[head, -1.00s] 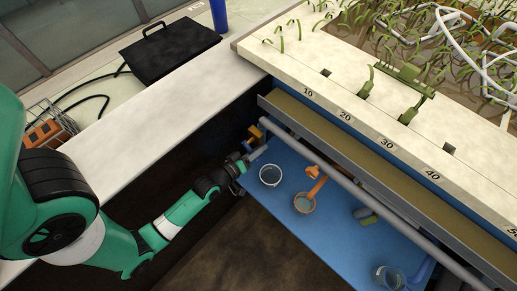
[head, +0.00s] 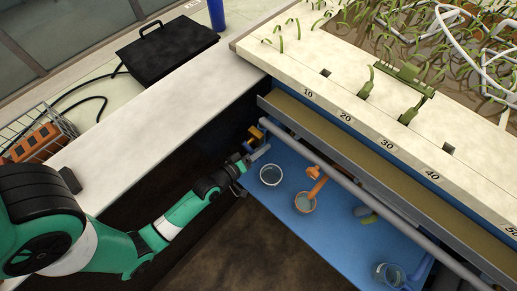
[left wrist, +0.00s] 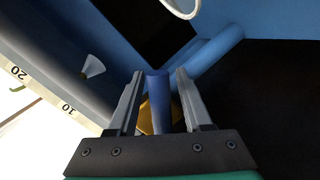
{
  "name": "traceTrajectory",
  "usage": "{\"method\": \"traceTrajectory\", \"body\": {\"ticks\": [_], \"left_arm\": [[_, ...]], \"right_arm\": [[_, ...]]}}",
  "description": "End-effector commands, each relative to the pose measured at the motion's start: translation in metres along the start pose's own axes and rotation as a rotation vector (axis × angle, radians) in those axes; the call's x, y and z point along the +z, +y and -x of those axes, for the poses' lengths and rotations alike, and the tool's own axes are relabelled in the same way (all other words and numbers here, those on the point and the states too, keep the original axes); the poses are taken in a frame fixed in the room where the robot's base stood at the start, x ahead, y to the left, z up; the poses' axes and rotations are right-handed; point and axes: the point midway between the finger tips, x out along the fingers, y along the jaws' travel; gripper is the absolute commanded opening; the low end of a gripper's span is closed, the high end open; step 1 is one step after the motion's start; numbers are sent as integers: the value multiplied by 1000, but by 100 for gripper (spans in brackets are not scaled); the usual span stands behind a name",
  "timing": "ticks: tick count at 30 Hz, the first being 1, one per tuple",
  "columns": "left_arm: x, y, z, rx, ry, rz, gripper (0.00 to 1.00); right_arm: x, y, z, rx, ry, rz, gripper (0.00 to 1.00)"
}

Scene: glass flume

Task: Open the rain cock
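The rain cock shows in the head view as a small yellow fitting (head: 256,132) near the left end of a long grey pipe. In the left wrist view its yellow body (left wrist: 147,118) lies partly behind a blue bar, which looks like its lever (left wrist: 158,98). My left gripper (left wrist: 159,74) is open, with one finger on each side of the blue bar. Narrow gaps seem to show on both sides, and I cannot tell whether either finger touches it. In the head view the left gripper (head: 257,153) is just below the yellow fitting. My right gripper is not in view.
The grey pipe (head: 340,179) runs along the flume above a blue shelf (head: 325,240). On the shelf are a white-rimmed cup (head: 270,175), an orange-handled scoop (head: 306,202) and a glass beaker (head: 389,275). A pale ledge (head: 170,125) borders the dark gap around my arm.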

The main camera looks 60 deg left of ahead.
Motion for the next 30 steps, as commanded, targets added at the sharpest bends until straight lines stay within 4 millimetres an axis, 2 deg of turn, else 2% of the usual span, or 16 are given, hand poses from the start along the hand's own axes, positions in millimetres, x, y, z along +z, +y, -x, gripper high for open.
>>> {"method": "traceTrajectory", "body": {"ticks": [11, 14, 19, 24, 30], "left_arm": [[0, 0, 6, -1, -1, 1, 55], [0, 0, 20, -3, -2, 0, 55], [1, -2, 60, -4, -2, 1, 55], [2, -4, 96, -3, 0, 2, 55], [1, -1, 115, 0, 0, 0, 55]], "right_arm": [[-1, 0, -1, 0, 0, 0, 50], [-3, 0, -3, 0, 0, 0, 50], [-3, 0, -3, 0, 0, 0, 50], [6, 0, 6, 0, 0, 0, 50], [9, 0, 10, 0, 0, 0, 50]]}}
